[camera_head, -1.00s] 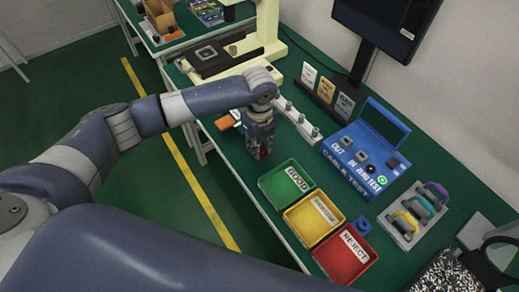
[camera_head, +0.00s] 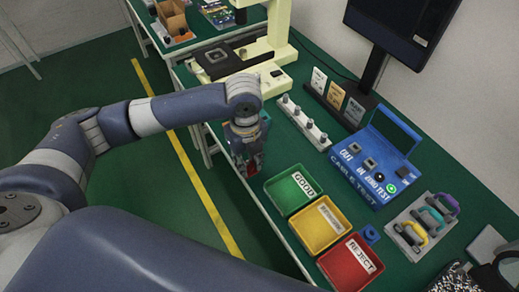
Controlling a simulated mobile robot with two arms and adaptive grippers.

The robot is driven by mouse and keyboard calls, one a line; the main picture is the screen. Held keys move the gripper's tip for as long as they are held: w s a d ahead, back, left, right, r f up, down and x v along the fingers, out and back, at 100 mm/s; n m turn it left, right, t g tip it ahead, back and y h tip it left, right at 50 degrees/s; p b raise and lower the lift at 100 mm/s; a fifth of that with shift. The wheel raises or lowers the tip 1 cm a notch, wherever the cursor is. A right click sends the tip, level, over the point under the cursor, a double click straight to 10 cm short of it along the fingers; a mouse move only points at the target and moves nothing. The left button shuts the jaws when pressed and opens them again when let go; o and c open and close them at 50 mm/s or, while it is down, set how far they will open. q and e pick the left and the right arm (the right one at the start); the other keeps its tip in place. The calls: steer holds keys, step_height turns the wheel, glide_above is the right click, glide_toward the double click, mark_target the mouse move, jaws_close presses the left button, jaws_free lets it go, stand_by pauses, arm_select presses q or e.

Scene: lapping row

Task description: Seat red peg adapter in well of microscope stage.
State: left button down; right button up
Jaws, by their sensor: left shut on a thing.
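My left gripper (camera_head: 246,162) points down beside the front edge of the bench, left of the green bin. It is shut on a small red thing (camera_head: 254,166), which looks like the red peg adapter; the fingers hide most of it. The cream microscope (camera_head: 280,28) stands farther back on the bench. My right gripper is not in view.
Green (camera_head: 280,188), yellow (camera_head: 308,230) and red (camera_head: 337,274) bins line the bench's front edge. Behind are a white peg rail (camera_head: 303,122), a blue cable tester (camera_head: 370,170) and a monitor (camera_head: 405,25). My left forearm passes in front of the microscope's near side.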

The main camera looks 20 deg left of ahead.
arm_select(q)
steer(key=s+a, duration=0.2)
steer(key=s, duration=0.5)
steer(key=shift+r, duration=0.4)
step_height(320, 180, up, 10)
steer(key=w+n, duration=0.1)
steer(key=n, duration=2.4)
steer(key=shift+w+d+n, duration=0.25)
steer(key=shift+d+n, duration=0.05)
